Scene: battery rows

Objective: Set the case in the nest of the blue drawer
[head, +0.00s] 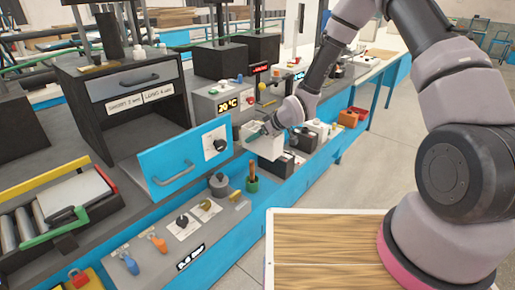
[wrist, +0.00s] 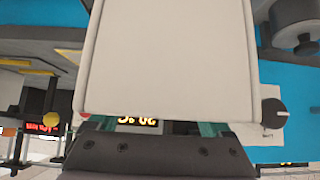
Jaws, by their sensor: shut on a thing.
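The white case (head: 264,146) is held in the air by my gripper (head: 264,131), right of the blue drawer front and above the bench edge. In the wrist view the case (wrist: 165,60) shows a flat pale face that fills the upper middle. Teal fingertips of my gripper (wrist: 165,127) show at its lower edge, shut on it. The blue drawer (head: 172,163) stands out from the cabinet, with a grey handle and a white card bearing a dark knob. Its inside and the nest are hidden behind its front in the head view.
A grey drawer (head: 135,80) with two labels sits higher in the dark cabinet. A grey box with a "20 °C" display (head: 228,104) stands behind the case. A grey pot (head: 219,184) and a green cup (head: 252,184) stand before the blue drawer. A wooden board (head: 325,250) lies at the front.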

